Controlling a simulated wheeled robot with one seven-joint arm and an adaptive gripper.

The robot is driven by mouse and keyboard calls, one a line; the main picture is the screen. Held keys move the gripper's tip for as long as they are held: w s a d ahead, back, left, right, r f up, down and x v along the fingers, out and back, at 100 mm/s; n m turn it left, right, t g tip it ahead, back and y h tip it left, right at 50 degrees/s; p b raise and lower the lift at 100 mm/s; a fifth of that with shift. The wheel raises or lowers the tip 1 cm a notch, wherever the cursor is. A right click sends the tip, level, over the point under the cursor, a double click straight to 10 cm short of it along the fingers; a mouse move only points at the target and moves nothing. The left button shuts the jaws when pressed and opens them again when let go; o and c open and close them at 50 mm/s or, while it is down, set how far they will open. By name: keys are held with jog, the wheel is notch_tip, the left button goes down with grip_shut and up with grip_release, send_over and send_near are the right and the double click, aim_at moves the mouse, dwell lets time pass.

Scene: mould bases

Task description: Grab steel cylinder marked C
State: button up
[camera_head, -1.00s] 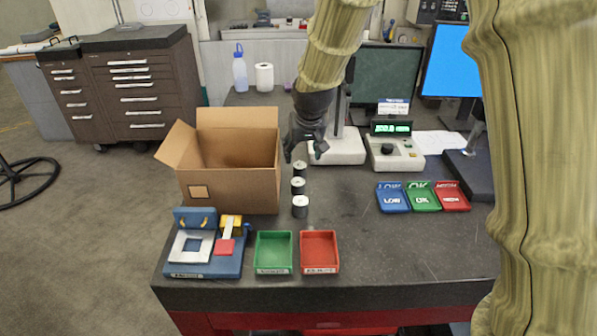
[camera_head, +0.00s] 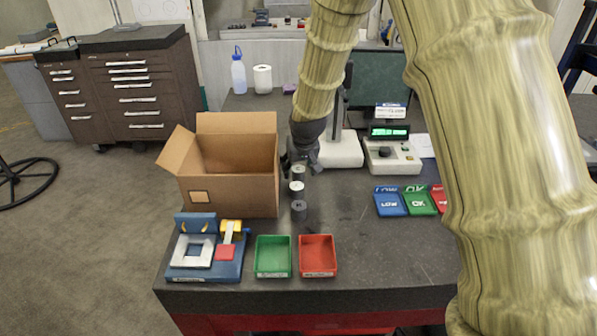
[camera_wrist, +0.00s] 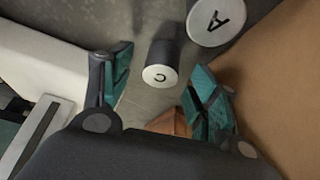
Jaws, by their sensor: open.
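The steel cylinder marked C (camera_wrist: 159,75) stands between the spread fingers in the wrist view, its letter on the pale top face. My gripper (camera_wrist: 164,60) is open, with one finger on each side of it; I cannot tell whether either touches. In the head view the cylinder (camera_head: 298,173) appears to be the farthest in a row of three, just below my gripper (camera_head: 301,165), which partly hides it. The cylinder marked A (camera_wrist: 212,20) is beside it, the middle one in the row (camera_head: 297,188). The nearest cylinder (camera_head: 299,209) shows no readable letter.
An open cardboard box (camera_head: 235,190) stands close left of the row. A white instrument base (camera_head: 340,152) is to the right. A green tray (camera_head: 273,257), a red tray (camera_head: 317,257) and a blue fixture (camera_head: 205,250) sit in front.

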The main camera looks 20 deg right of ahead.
jog(key=shift+x, duration=1.1)
jog(key=shift+s, duration=0.1)
jog(key=shift+c, duration=0.3)
grip_shut()
